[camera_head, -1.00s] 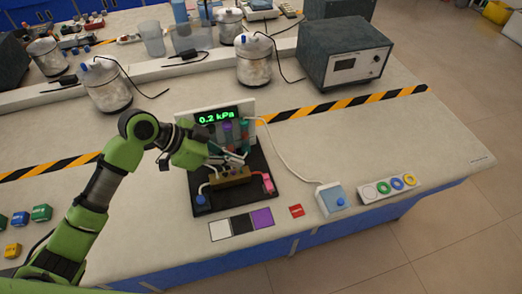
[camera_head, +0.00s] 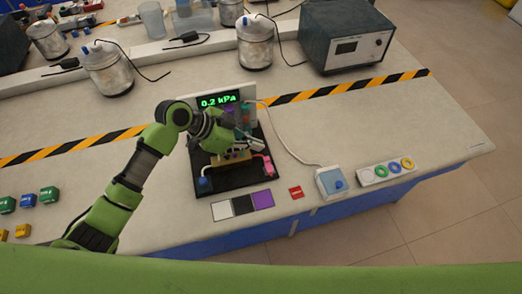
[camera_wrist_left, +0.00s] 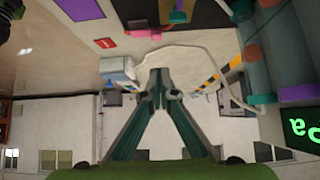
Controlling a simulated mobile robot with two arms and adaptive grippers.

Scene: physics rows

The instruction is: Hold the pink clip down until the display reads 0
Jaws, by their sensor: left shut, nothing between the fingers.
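The pink clip (camera_head: 267,166) sits at the right side of the black base (camera_head: 233,183). What looks like the same clip shows at the top of the left wrist view (camera_wrist_left: 180,15). The display (camera_head: 220,99) at the back of the base reads 0.2 kPa in green. My left gripper (camera_head: 262,147) is shut and empty, its fingertips above the base and a little behind the clip, apparently not touching it. In the left wrist view its fingers (camera_wrist_left: 158,85) meet at the tips. My right gripper is in neither view.
A brass-coloured block (camera_head: 232,158) sits on the base beside the clip. A white tube runs to a pale blue box (camera_head: 330,182). A red block (camera_head: 296,192) and colour cards (camera_head: 243,205) lie in front. A large instrument (camera_head: 345,35) stands behind; the table right of the base is mostly clear.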

